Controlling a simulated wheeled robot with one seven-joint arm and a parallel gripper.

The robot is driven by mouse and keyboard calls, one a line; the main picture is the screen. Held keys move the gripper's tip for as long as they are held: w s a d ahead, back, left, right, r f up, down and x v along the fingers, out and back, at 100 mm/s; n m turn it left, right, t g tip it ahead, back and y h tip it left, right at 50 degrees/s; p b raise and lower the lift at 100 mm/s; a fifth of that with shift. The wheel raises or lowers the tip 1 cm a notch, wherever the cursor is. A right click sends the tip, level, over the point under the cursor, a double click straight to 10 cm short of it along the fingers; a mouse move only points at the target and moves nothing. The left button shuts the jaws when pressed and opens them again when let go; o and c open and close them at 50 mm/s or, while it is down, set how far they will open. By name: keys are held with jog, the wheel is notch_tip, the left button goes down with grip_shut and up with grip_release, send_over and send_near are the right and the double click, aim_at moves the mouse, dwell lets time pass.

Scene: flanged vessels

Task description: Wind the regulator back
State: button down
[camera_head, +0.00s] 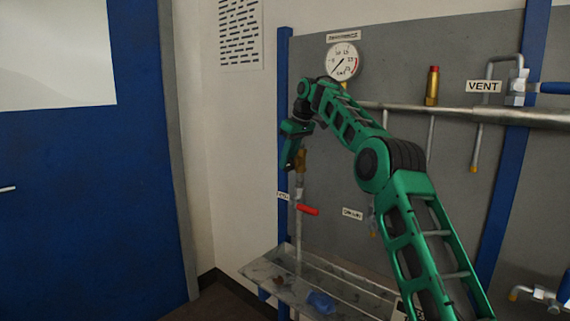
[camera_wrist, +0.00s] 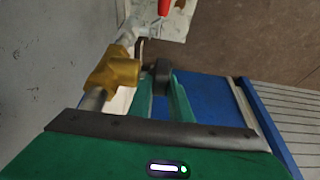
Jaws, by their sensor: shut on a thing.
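The regulator shows in the wrist view as a brass body (camera_wrist: 114,74) on a grey pipe, with a dark round knob (camera_wrist: 160,70) on its side. My gripper (camera_wrist: 161,84) has its two green fingers around the knob, shut on it. In the head view the brass regulator body (camera_head: 301,160) sits on the vertical pipe at the panel's left side. My green gripper (camera_head: 291,158) is close against its left side, and the knob is hidden there.
A red-handled valve (camera_head: 308,209) is below the regulator on the same pipe. A round pressure gauge (camera_head: 343,62) is above. A grey tray (camera_head: 335,286) with a blue cloth (camera_head: 321,302) lies below. A blue door (camera_head: 80,190) stands at left.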

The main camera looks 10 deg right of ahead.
aim_at(293, 161)
jog(key=shift+w+r, duration=0.1)
jog(key=shift+r, duration=0.05)
jog(key=c, duration=1.9)
grip_release()
jog(key=shift+d+r, duration=0.2)
jog(key=shift+r, duration=0.55)
jog(key=shift+d+r, duration=0.2)
jog(key=shift+r, duration=0.5)
jog(key=shift+s+d, duration=0.65)
jog(key=shift+s, duration=0.2)
jog(key=shift+s+d+f, duration=0.15)
jog(key=shift+s+d, duration=0.05)
jog(key=shift+s, duration=0.4)
jog(key=s+d, duration=0.5)
jog(key=s, duration=0.2)
jog(key=shift+s+d, duration=0.15)
jog(key=shift+s, duration=0.15)
